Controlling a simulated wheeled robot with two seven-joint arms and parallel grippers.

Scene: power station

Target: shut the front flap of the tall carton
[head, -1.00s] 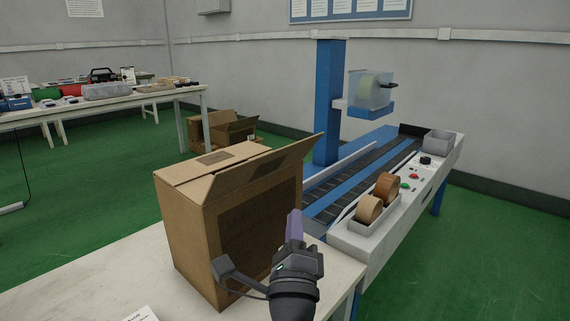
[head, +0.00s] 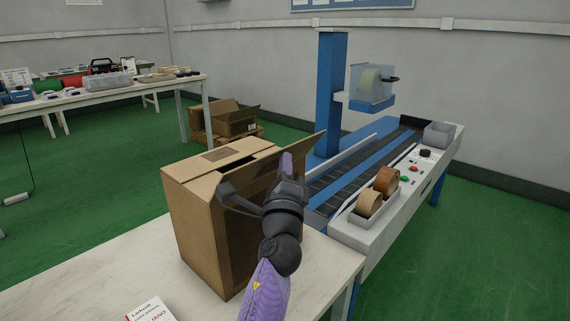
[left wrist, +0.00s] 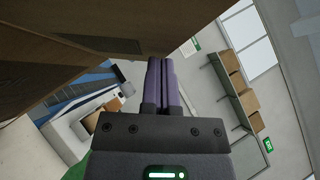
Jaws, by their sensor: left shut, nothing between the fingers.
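The tall carton (head: 200,225) stands on the white table. Its top is mostly covered by flaps (head: 213,160), with a dark gap along the front side. The front flap (head: 302,150) sticks out and up, slanting to the right. My left gripper (head: 286,165) is shut and empty, in front of the carton's near right face and close to the flap, partly covering it. In the left wrist view the shut purple fingers (left wrist: 161,82) point up at the edge of a brown cardboard surface (left wrist: 110,25). I cannot tell whether they touch it. My right gripper is not in view.
A blue and grey conveyor machine (head: 365,170) with tape rolls (head: 385,180) stands right behind the carton. A white table (head: 90,270) holds the carton, with a printed card (head: 150,310) near its front.

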